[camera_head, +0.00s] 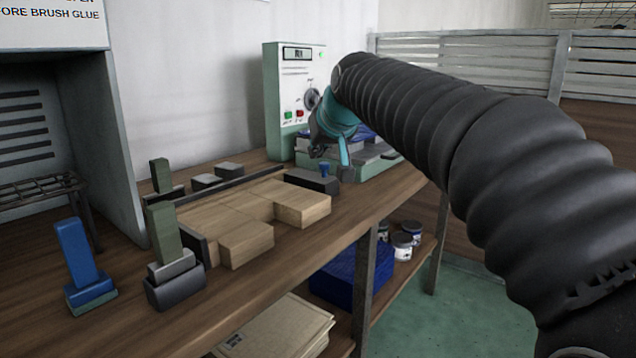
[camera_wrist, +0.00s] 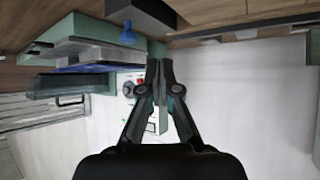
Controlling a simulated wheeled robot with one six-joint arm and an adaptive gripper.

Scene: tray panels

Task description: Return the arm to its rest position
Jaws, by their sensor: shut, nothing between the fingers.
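My arm (camera_head: 470,140), in a black ribbed sleeve, reaches in from the right in the head view. It ends in my gripper (camera_head: 318,150), which hangs in front of the green and white machine above the bench. In the wrist view my gripper (camera_wrist: 159,70) has its fingertips together, with nothing held between them. Part of the gripper is hard to make out in the head view against the machine.
The machine (camera_head: 275,100) stands at the back of the wooden bench (camera_head: 395,205). Wooden panels (camera_head: 245,240), clamps with green handles (camera_head: 162,225) and a blue-handled tool (camera_head: 78,255) sit on the bench. Jars (camera_head: 402,242) and a blue bin (camera_head: 345,275) are below.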

